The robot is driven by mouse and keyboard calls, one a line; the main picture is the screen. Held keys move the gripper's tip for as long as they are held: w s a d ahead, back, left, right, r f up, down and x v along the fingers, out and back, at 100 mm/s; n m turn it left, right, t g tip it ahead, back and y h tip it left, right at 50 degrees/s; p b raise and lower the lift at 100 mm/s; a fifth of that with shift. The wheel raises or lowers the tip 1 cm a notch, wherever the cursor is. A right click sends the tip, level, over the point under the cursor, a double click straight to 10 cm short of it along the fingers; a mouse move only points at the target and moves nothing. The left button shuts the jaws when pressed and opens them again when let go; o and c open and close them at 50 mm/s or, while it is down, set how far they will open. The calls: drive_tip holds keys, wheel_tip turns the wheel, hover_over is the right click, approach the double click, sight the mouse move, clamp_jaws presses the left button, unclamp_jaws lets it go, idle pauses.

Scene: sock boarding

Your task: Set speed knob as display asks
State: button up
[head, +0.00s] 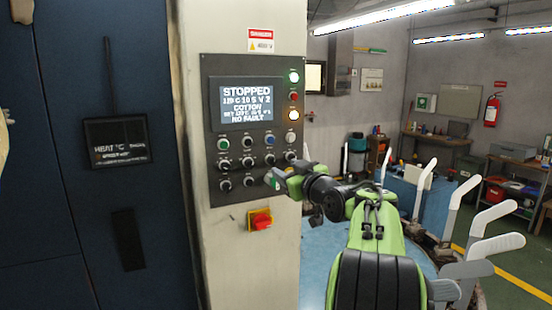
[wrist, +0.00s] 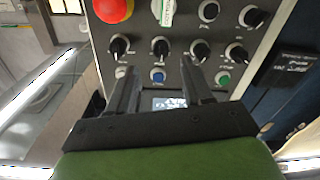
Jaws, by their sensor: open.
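The control panel (head: 213,100) is on a pale column. Its lit display (head: 246,103) reads "STOPPED", a line ending "V 2", "COTTON", a small "SET" line too blurred to read, and "NO FAULT". Rows of black knobs sit below it, with labels too small to read, so I cannot tell which is the speed knob. My gripper (head: 281,177) is at the panel's lower right. In the wrist view, upside down to the panel, my gripper (wrist: 160,66) is open and empty, its fingertips either side of a black knob (wrist: 160,47) in line; contact cannot be told.
Neighbouring knobs (wrist: 120,47) and (wrist: 200,50) stand close on both sides. A dark blue cabinet (head: 100,220) is left.

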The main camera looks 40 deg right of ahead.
sight(275, 163)
drive_tip(key=p+x, duration=0.1)
drive_tip(key=x, duration=0.5)
drive_tip(key=shift+a+p, duration=0.1)
drive_tip(key=shift+p, duration=0.25)
clamp_jaws()
